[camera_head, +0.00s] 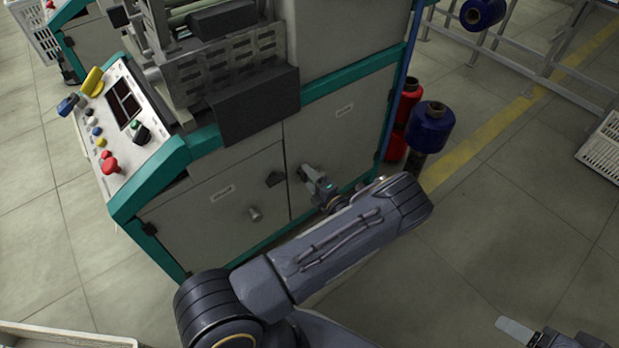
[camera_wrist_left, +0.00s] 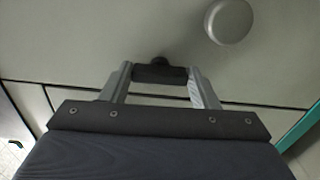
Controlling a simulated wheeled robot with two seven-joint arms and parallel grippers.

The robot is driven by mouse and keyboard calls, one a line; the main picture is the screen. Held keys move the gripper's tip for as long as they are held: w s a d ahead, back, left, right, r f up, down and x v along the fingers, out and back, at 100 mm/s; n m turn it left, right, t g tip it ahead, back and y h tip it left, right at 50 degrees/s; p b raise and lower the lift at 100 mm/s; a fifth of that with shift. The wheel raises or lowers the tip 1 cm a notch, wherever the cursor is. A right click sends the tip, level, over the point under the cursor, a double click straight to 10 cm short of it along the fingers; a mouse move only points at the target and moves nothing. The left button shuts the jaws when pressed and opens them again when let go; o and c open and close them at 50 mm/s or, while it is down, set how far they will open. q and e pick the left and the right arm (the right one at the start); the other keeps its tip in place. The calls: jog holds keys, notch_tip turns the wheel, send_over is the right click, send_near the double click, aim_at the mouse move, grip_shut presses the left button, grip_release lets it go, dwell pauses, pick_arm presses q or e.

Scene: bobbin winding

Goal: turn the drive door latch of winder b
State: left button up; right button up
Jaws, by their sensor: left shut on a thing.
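Winder b (camera_head: 235,190) has a grey cabinet front with teal edges. In the left wrist view the dark drive door latch (camera_wrist_left: 160,73) sits between the two fingers of my left gripper (camera_wrist_left: 162,80), which is shut on it. The latch bar lies across the gap between the fingers, close to a panel seam. In the head view my left gripper (camera_head: 312,177) is at the cabinet front, near the seam between the doors, and the grip itself is not clear. My right gripper (camera_head: 517,329) shows partly at the lower right, away from the cabinet; its opening is unclear.
A control panel (camera_head: 120,115) slopes at the left. Blue (camera_head: 430,127) and red bobbins stand right of the cabinet. The floor at right is mostly clear.

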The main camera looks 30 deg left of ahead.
pick_arm(q)
jog(key=shift+m, duration=0.4)
jog(key=o, duration=1)
jog(key=p+v, duration=0.1)
jog(key=v, duration=0.6)
jog(key=shift+s+d, duration=0.2)
jog(key=shift+d, duration=0.2)
